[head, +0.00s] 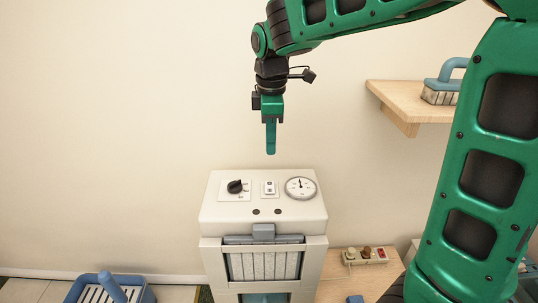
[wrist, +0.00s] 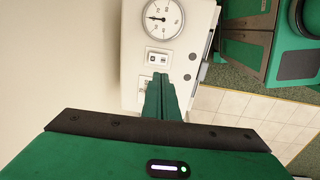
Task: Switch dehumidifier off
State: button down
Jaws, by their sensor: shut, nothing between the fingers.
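The dehumidifier (head: 263,212) is a cream cabinet against the wall, with a sloped top panel. The panel carries a black rotary knob (head: 235,187) at left, a small white rocker switch (head: 269,188) in the middle and a round gauge (head: 300,188) at right. My gripper (head: 271,152) is shut and empty, pointing down above the panel and apart from it in the head view. In the wrist view my gripper's fingers (wrist: 163,95) reach toward the panel, with the switch (wrist: 158,58) and gauge (wrist: 163,18) beyond their tips. The knob is hidden behind the fingers there.
A wooden shelf (head: 400,100) with a blue-handled brush (head: 442,88) is on the wall at right. A low wooden surface (head: 345,284) with a power strip (head: 365,256) stands right of the cabinet. A blue basket (head: 140,293) is on the floor at left.

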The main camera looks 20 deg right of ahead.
aim_at(271, 183)
jog(key=shift+r, duration=0.35)
jog(key=shift+w+d, duration=0.35)
jog(key=shift+w, duration=0.25)
jog(key=f, duration=0.4)
jog(key=w+f, duration=0.1)
jog(key=f, duration=0.9)
jog(key=shift+w+d, duration=0.25)
jog(key=shift+w, duration=0.05)
